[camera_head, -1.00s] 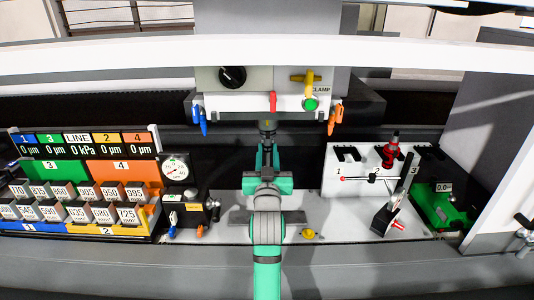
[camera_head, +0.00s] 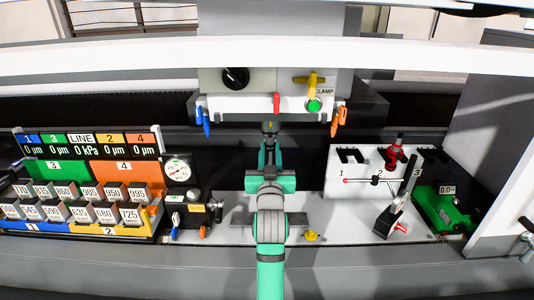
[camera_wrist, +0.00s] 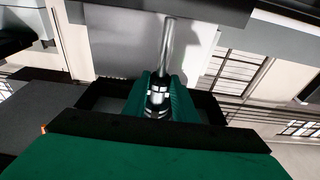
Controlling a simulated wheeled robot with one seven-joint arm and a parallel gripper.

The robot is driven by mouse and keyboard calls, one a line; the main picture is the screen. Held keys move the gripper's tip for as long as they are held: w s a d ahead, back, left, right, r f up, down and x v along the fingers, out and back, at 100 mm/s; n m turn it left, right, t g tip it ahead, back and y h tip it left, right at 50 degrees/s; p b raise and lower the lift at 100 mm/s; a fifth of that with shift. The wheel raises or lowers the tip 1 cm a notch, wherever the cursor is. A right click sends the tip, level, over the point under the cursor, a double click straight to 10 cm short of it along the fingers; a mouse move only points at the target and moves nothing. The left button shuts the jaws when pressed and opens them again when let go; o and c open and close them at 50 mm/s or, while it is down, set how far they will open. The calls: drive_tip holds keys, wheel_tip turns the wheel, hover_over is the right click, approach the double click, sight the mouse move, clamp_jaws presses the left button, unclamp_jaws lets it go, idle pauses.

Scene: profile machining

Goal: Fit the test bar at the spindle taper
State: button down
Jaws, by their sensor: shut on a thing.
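My gripper (camera_head: 269,152) is in the middle of the head view, just below the spindle head (camera_head: 270,102). In the wrist view its green fingers (camera_wrist: 165,100) are shut around the dark-and-silver collared part of the test bar (camera_wrist: 165,45). The shiny bar runs up and away from the fingers towards the grey underside of the machine. In the head view a short dark piece (camera_head: 270,128) shows between the fingers and the head. I cannot tell whether it is bar or spindle nose, or whether the bar touches the taper, which is hidden.
A yellow lever (camera_head: 314,82) and green button (camera_head: 314,106) are on the head's front. Blue (camera_head: 204,122) and orange (camera_head: 339,120) handles hang at its sides. Numbered blocks (camera_head: 75,205) stand left; a white rack (camera_head: 350,178) and green instrument (camera_head: 440,208) stand right.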

drive_tip(key=c, duration=1.4)
unclamp_jaws()
drive_tip(key=shift+s+r, duration=0.1)
drive_tip(key=shift+r, duration=0.2)
drive_tip(key=shift+o, duration=0.2)
drive_tip(key=shift+a+f, duration=0.1)
drive_tip(key=shift+f, duration=0.1)
drive_tip(key=s+f, duration=0.1)
drive_tip(key=s, duration=0.9)
drive_tip(key=shift+s+f, duration=0.3)
drive_tip(key=shift+f, duration=0.1)
